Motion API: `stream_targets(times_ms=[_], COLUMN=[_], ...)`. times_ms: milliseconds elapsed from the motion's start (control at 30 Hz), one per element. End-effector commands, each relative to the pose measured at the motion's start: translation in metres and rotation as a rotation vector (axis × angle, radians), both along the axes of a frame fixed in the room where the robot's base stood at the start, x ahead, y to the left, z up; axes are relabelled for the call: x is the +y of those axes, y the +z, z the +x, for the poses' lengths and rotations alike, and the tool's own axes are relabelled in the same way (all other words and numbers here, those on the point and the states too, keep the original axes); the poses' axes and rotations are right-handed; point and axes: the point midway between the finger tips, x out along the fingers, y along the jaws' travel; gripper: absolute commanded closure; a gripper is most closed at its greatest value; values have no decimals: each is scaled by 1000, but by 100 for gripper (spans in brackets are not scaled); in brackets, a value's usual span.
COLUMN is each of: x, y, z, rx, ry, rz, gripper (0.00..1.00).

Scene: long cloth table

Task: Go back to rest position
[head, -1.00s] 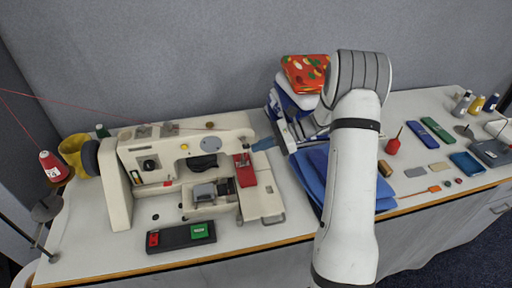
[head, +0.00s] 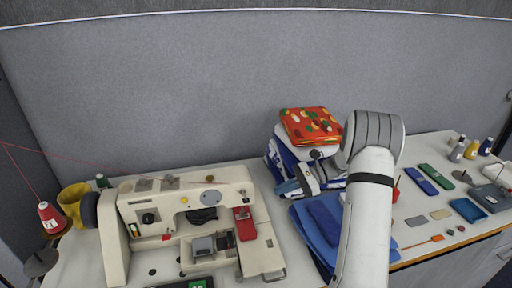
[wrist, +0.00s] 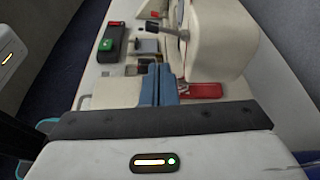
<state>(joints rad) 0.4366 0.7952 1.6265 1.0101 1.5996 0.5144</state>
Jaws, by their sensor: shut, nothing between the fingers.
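My gripper (head: 288,188) is in the head view between the sewing machine and the stack of folded cloth. Its blue fingers are together and hold nothing. The fingers (wrist: 159,85) also show close together in the wrist view, with the sewing machine beyond them. My white arm reaches up from the bottom of the head view and hides part of the table behind it.
A cream sewing machine (head: 120,215) stands at left, with a red part (head: 245,224) on it. Folded cloth (head: 312,126) is stacked behind my gripper, and blue cloth (head: 312,232) lies below it. Small tools and bottles (head: 471,149) lie at right.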

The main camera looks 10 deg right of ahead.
Motion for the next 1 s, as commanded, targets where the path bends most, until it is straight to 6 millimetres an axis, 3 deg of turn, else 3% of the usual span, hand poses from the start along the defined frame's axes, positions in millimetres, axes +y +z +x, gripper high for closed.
stream_targets(times_ms=[133,267,600,1000], x=[8,26,64,69], y=[11,34,92,127], z=[-7,-28,-118,-224], rx=[-26,-97,-384,-789], ry=[31,112,417,799], rz=[-39,-146,-511,-905], gripper=[100,100,100,100])
